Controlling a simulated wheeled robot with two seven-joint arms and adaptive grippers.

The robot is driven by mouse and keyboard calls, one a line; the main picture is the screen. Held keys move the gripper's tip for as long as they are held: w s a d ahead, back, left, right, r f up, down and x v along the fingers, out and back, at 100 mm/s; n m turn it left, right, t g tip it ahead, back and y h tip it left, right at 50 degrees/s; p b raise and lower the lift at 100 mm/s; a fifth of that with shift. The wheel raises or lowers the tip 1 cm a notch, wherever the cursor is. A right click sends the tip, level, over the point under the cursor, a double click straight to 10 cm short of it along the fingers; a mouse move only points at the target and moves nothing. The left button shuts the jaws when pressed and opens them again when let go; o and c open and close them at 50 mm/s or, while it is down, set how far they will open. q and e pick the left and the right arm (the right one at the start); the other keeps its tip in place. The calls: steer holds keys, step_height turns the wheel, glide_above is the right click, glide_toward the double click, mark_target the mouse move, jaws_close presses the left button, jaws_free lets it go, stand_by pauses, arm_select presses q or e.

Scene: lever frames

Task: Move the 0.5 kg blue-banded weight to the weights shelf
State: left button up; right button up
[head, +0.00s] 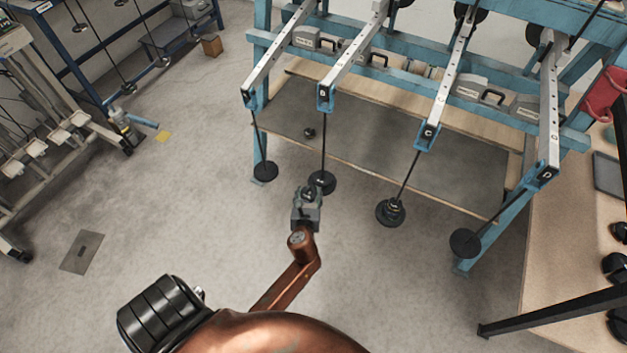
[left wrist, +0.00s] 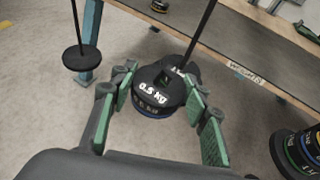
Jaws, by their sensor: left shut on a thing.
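In the left wrist view a black disc weight (left wrist: 150,98) marked 0.5 kg, with a blue band round its side, sits between the green-padded fingers of my left gripper (left wrist: 160,112). My left gripper also shows in the head view (head: 307,202), shut on the weight just below and in front of a hanger plate (head: 322,182) under a lever. That plate (left wrist: 185,70) and its rod are partly behind the weight; I cannot tell whether they touch. The grey shelf (head: 450,168) spans the blue frame behind; its edge carries a label (left wrist: 245,75) that appears to read WEIGHTS. My right gripper is not in view.
An empty hanger (head: 265,171) hangs to the left. Hanger C (head: 390,211) holds weights to the right, and hanger D (head: 465,242) hangs beyond. A small dark weight (head: 309,133) stands on the shelf's left part. Floor in front is clear.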

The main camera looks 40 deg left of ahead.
arm_select(q)
steer(key=s+d+p, duration=0.1)
steer(key=s, duration=0.5)
steer(key=shift+d+r, duration=0.2)
steer(key=shift+d, duration=0.05)
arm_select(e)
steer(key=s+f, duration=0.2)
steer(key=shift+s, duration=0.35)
arm_select(q)
steer(key=shift+r+p, duration=0.3)
steer(key=shift+p, duration=0.35)
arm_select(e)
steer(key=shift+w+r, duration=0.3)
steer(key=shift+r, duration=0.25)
arm_select(q)
steer(key=s+d+p, duration=0.1)
steer(key=s, duration=0.5)
steer(key=shift+d, duration=0.2)
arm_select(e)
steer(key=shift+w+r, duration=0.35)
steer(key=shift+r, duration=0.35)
arm_select(q)
steer(key=shift+s, duration=0.15)
